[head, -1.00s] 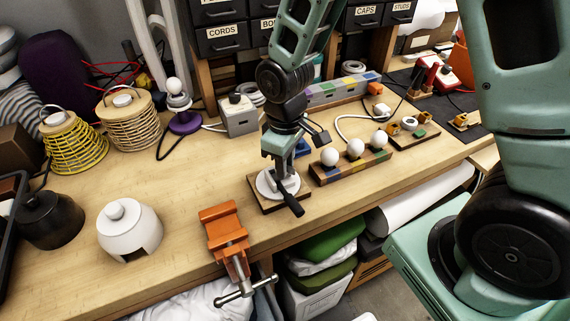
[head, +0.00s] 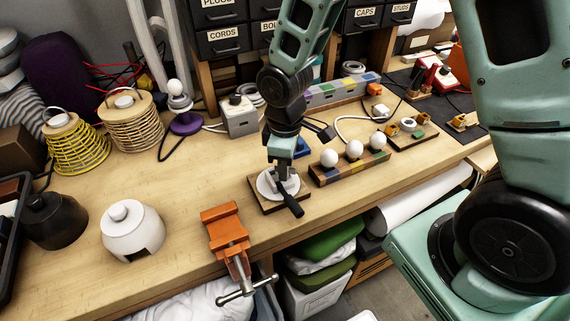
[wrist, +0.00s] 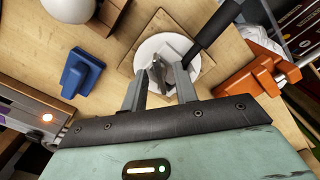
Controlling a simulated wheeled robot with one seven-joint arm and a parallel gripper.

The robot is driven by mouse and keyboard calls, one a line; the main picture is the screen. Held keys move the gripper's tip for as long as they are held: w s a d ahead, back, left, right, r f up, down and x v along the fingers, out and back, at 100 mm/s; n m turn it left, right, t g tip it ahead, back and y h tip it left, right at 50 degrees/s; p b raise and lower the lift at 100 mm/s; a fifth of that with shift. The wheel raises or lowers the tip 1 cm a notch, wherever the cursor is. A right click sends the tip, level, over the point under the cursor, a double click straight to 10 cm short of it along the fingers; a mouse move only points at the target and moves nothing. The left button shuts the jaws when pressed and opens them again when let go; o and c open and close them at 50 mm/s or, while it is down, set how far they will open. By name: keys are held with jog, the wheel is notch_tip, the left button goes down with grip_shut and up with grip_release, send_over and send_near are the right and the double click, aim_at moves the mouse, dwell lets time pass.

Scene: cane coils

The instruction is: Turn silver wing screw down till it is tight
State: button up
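The silver wing screw (wrist: 157,72) stands at the middle of a white round disc (wrist: 150,50) in the wrist view. The disc sits on a square wooden board (wrist: 203,78), and a black handle (wrist: 216,25) sticks out from it. My gripper (wrist: 160,75) points down at the disc. Its two grey fingers are apart, one on each side of the screw, with gaps showing between. In the head view my gripper (head: 283,177) is over the disc (head: 265,185) and hides most of the screw. The black handle (head: 291,204) points toward the front edge.
An orange vise (head: 224,226) is clamped at the bench's front edge, left of the board. A wooden block with white knobs (head: 350,167) lies close on the right. A white dome-shaped pot (head: 132,230) stands at left. Bare bench (head: 195,180) lies between.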

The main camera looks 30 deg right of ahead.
notch_tip(320, 180, up, 7)
jog(key=p, duration=0.6)
jog(key=shift+f, duration=0.15)
jog(key=shift+f, duration=0.1)
jog(key=shift+c, duration=0.4)
jog(key=shift+r+g+h+p, duration=0.25)
jog(key=shift+g+h+p, duration=0.55)
jog(key=shift+h+p, duration=0.45)
notch_tip(320, 180, down, 7)
jog(key=b, duration=0.5)
